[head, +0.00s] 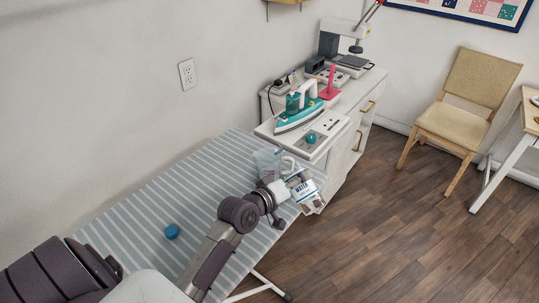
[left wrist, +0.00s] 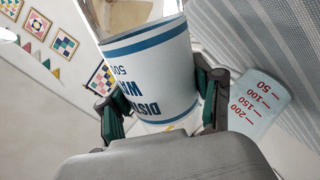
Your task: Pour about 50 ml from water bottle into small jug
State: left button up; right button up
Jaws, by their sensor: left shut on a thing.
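The water bottle (head: 304,190) is white with a blue-striped label and is held over the right end of the ironing board. My left gripper (head: 283,193) is shut around its body. In the left wrist view the bottle (left wrist: 150,75) fills the space between the fingers (left wrist: 163,108), with upside-down lettering and "500" on its label. The small jug (head: 266,162) is clear and stands on the board just behind the gripper. In the left wrist view the jug (left wrist: 258,103) shows red marks from 50 to 200, right of the fingers. Its water level is unclear. My right gripper is out of view.
A blue cap (head: 172,231) lies on the striped ironing board (head: 140,205). A teal iron (head: 298,112) stands on a white rest beyond the jug, near the cabinet (head: 348,128) with a sewing machine (head: 345,45). The board's middle is mostly clear.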

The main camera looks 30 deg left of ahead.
aim_at(293, 171)
pick_arm(q)
jog(key=shift+r, duration=0.15)
jog(key=shift+w+a+r+m, duration=0.1)
jog(key=shift+a+r+m, duration=0.1)
jog(key=shift+m, duration=0.1)
jog(key=shift+w+a+r+m+t+y+p, duration=0.25)
jog(key=shift+a+r+m+t+y+p, duration=0.25)
jog(key=shift+m, duration=0.5)
jog(key=shift+a+r+m, duration=0.15)
jog(key=shift+a+m, duration=0.05)
jog(key=shift+m, duration=0.6)
jog(key=m+t, duration=0.1)
jog(key=m, duration=0.1)
jog(key=shift+m+y, duration=0.3)
jog(key=shift+y, duration=0.1)
jog(key=shift+w+a+m+t+b, duration=0.15)
jog(key=shift+m+t+b, duration=0.25)
jog(key=shift+m, duration=0.7)
jog(key=shift+a+m, duration=0.1)
jog(key=shift+m, duration=0.4)
